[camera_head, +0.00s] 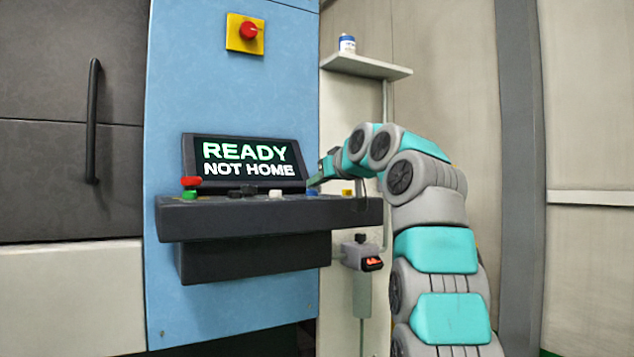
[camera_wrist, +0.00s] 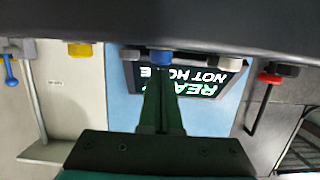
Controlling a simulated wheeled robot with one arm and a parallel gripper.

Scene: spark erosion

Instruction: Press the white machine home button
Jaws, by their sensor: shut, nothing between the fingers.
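The white button (camera_head: 275,193) sits on the dark control console (camera_head: 270,221), below the screen (camera_head: 246,163) that reads "READY NOT HOME". In the wrist view, which is upside down, a pale button (camera_wrist: 227,62) right of the blue button (camera_wrist: 161,57) appears to be the white one. My gripper (camera_wrist: 161,84) is shut and empty, its fingers pointing toward the screen. In the head view my gripper (camera_head: 314,183) is at the console's right part, near the blue button (camera_head: 312,191), to the right of the white button. Whether its tips touch anything is unclear.
A yellow button (camera_head: 347,193) lies right of the blue one; dark knobs (camera_head: 243,191) and a red-topped control (camera_head: 190,182) lie left. A red emergency knob (camera_head: 249,31) is above the screen. A shelf (camera_head: 366,66) and grey switch box (camera_head: 362,253) are at right.

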